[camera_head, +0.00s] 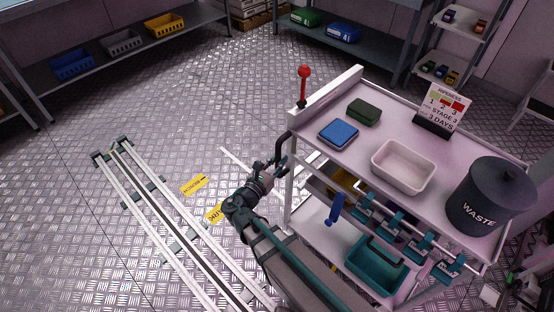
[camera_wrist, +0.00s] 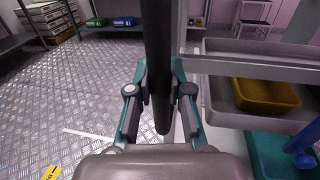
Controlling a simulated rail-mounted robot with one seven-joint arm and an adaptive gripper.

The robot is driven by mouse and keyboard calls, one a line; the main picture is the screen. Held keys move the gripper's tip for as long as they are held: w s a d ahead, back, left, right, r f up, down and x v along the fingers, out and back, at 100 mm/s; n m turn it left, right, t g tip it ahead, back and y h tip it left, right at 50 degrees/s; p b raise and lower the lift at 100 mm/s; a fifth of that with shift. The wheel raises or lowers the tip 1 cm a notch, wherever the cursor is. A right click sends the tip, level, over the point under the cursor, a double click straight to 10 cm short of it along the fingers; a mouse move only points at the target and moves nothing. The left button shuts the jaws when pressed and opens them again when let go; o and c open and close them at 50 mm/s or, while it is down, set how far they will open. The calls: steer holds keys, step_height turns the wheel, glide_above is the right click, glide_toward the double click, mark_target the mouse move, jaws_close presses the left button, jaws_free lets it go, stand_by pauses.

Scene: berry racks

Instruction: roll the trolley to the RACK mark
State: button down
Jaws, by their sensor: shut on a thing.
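The trolley (camera_head: 365,150) stands at the right in the head view, with a pale top deck and a lower shelf. Its dark handle bar (camera_wrist: 158,60) runs upright through the middle of the wrist view. My gripper (camera_head: 279,164) is shut on this handle at the trolley's left end; both fingers also show in the wrist view (camera_wrist: 160,92), one on each side of the bar. A red-knobbed lever (camera_head: 304,72) stands upright at the same end. Two yellow floor labels (camera_head: 194,185) (camera_head: 215,213) lie left of the trolley; I cannot read which is RACK.
The trolley carries a white tray (camera_head: 403,167), a waste bin (camera_head: 490,197), a stage sign (camera_head: 440,108) and blue and green boxes. Floor rails (camera_head: 170,220) run at the left. Shelving with bins (camera_head: 120,45) lines the back. Open metal floor lies between.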

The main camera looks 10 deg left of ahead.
steer(key=c, duration=1.1)
jaws_free()
steer(key=shift+o, duration=0.2)
steer(key=v, duration=1.2)
